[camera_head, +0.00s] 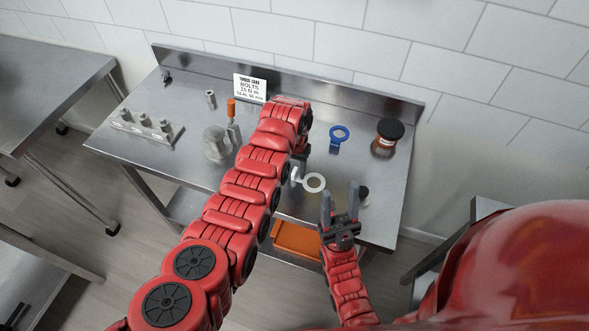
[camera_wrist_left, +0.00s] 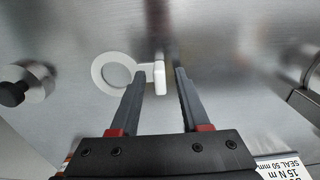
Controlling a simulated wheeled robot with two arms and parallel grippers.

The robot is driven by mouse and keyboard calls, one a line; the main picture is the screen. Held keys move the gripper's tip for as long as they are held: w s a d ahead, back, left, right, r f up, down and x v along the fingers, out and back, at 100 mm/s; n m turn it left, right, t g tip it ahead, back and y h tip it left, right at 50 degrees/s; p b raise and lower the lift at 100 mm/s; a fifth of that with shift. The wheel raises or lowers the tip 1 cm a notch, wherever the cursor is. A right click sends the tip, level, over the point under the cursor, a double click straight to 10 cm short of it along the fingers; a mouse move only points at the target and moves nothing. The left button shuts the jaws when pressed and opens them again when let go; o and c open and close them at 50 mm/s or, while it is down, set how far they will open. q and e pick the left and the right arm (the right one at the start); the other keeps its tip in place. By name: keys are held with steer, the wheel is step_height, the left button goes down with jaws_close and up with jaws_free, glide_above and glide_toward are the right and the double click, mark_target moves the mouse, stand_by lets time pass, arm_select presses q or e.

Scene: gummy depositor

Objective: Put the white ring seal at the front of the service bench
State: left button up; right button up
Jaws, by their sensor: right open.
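The white ring seal (camera_head: 315,183) is a flat ring with a short upright tab, on the steel service bench (camera_head: 270,205) right of centre. In the left wrist view the ring seal (camera_wrist_left: 98,75) is left of the fingers, with its tab between the fingertips. My left gripper (camera_wrist_left: 160,76) is open around the tab, with gaps visible on both sides. In the head view my left arm hides most of this gripper. My right gripper (camera_head: 341,200) is open and empty near the front edge, right of the ring.
A blue ring tool (camera_head: 339,134) and a dark-lidded jar (camera_head: 385,138) stand back right. A black-knobbed metal part (camera_head: 362,193) is beside my right gripper. A sign (camera_head: 250,88), orange-topped part (camera_head: 231,108), steel cylinder (camera_head: 215,144) and fixture block (camera_head: 147,128) are left. An orange bin (camera_head: 297,240) is below.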

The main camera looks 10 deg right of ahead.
arm_select(q)
steer(key=shift+r, duration=0.25)
step_height(320, 180, up, 6)
steer(key=shift+w+f+b, duration=0.1)
steer(key=shift+f+b, duration=0.15)
steer(key=shift+b, duration=1)
step_height(320, 180, up, 6)
steer(key=p, duration=0.3)
steer(key=shift+r+p, duration=0.2)
steer(key=shift+p, duration=0.1)
steer(key=shift+f, duration=0.1)
